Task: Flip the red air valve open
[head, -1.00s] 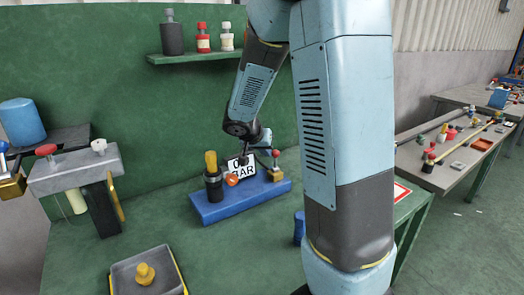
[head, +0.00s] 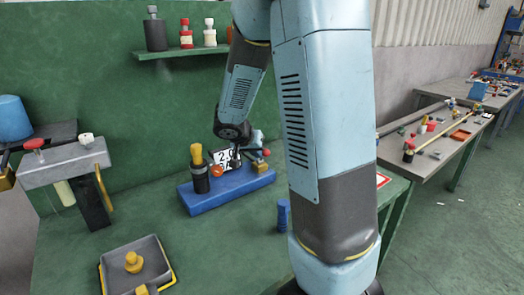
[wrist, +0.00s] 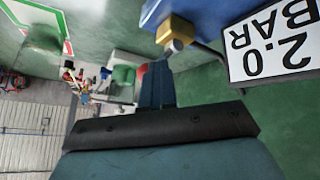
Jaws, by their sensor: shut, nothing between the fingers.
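The red air valve shows as a red knob (head: 266,152) above a brass block (head: 260,166) at the right end of a blue base. The knob leans right of the block. In the wrist view the brass block (wrist: 177,30) has a grey round part under it, and a bit of red lies left of my fingertips. My gripper (head: 253,150) is shut and empty, close beside the valve; my arm partly covers it. In the wrist view its fingers (wrist: 156,72) are together, just below the block. Whether they touch the valve I cannot tell. The pressure sign (wrist: 275,42) reads 2.0 BAR.
The blue base (head: 215,197) also carries a black cylinder with a yellow top (head: 198,168) and an orange knob (head: 217,171). A grey tray (head: 150,250) stands in front, a blue cylinder (head: 283,214) to the right. A shelf with bottles (head: 185,52) hangs behind.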

